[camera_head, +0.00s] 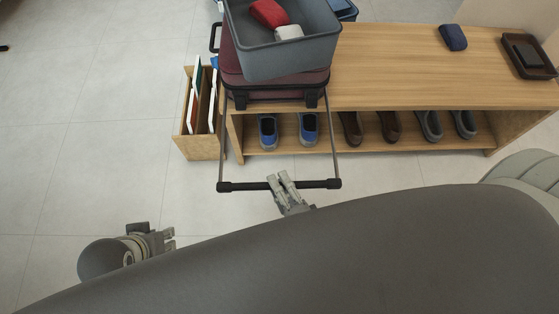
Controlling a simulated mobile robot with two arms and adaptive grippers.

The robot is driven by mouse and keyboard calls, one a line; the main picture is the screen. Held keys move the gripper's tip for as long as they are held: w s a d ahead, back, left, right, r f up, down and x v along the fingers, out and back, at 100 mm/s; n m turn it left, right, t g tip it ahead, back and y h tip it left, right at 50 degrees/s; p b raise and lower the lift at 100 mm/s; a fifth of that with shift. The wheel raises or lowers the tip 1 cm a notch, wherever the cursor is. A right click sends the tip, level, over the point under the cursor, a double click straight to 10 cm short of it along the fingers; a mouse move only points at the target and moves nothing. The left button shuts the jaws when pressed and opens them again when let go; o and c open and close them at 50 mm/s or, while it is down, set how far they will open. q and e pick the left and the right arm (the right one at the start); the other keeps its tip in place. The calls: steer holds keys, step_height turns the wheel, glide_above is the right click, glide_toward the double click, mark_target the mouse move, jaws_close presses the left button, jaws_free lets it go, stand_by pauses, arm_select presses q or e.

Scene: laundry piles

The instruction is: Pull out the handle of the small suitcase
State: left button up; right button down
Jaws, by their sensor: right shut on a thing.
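The small suitcase (272,95) is dark red and lies on the wooden bench with its black-wheeled end facing me. Its handle (245,187) is a black bar on two thin grey rods, standing well out from the suitcase toward me. My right gripper (283,182) is shut on the bar near its middle. My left gripper (170,239) is at the lower left, apart from the suitcase, with its fingers pointing right; the gap between them is hard to judge. A grey bin on top hides much of the suitcase.
The grey bin (290,58) holds a red folded cloth (269,13) and a pale one (289,32). The wooden bench (390,75) has several shoes on its lower shelf. A wooden rack (203,147) stands at its left.

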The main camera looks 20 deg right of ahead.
steer(key=shift+s+a+f, duration=0.1)
steer(key=shift+s+a, duration=0.1)
steer(key=shift+s, duration=0.25)
steer(key=shift+s+a, duration=0.15)
steer(key=shift+s, duration=0.3)
steer(key=c, duration=1.3)
jaws_free()
steer(key=shift+s, duration=0.15)
steer(key=shift+c, duration=0.2)
steer(key=v, duration=1.2)
